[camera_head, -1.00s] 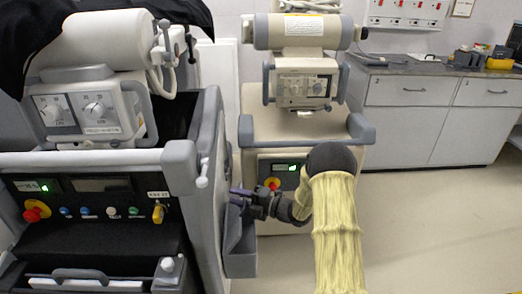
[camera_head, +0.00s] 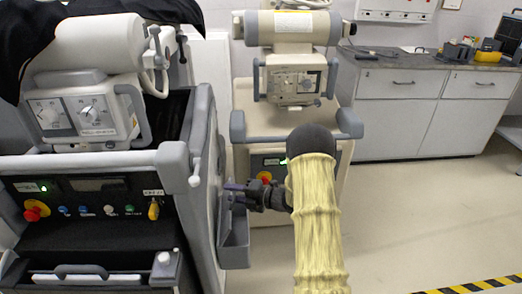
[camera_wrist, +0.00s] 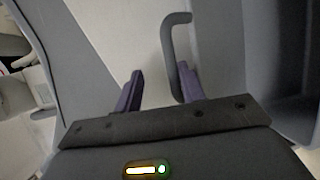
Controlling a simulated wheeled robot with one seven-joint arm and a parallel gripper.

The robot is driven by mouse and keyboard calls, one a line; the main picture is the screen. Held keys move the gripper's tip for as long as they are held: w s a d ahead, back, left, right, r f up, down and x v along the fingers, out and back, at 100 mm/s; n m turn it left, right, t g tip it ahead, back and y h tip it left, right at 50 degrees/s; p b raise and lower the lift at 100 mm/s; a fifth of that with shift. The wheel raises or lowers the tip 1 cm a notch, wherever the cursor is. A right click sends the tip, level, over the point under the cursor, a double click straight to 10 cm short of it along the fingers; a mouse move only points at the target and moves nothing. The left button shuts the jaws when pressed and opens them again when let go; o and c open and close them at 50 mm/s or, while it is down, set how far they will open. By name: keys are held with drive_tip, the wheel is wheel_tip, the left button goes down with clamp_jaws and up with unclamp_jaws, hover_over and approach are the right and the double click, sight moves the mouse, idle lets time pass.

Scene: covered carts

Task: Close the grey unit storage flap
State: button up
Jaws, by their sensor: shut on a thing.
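The grey unit (camera_head: 172,160) stands at the left, with dials, buttons and a black front. Its storage flap (camera_head: 235,245) is on its right side, seen edge-on in the head view; how far it stands open is hard to tell. In the wrist view a grey bar handle (camera_wrist: 168,45) stands out from a light panel and runs down to my right finger. My gripper (camera_head: 236,192) is at the unit's right side.
A second beige unit (camera_head: 290,125) stands behind my arm. A grey cabinet (camera_head: 425,115) with a cluttered worktop is at the back right. The floor (camera_head: 400,225) on the right is clear, with yellow-black tape (camera_head: 480,286) at the front edge.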

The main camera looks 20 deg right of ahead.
drive_tip(key=p+v, duration=0.1)
drive_tip(key=v, duration=1.3)
drive_tip(key=w+a+r+m+h+p, duration=0.1)
drive_tip(key=w+r+m+h+p, duration=0.1)
drive_tip(key=r+m+h+p, duration=0.2)
drive_tip(key=w+a+r+m+h+p, duration=0.1)
drive_tip(key=w+r+m+h+p, duration=0.2)
drive_tip(key=r+m+p, duration=0.3)
wheel_tip(320, 180, up, 5)
drive_tip(key=shift+r+t+h+p, duration=0.2)
drive_tip(key=shift+t+h+p, duration=0.2)
drive_tip(key=shift+h+p, duration=0.3)
drive_tip(key=shift+w, duration=0.1)
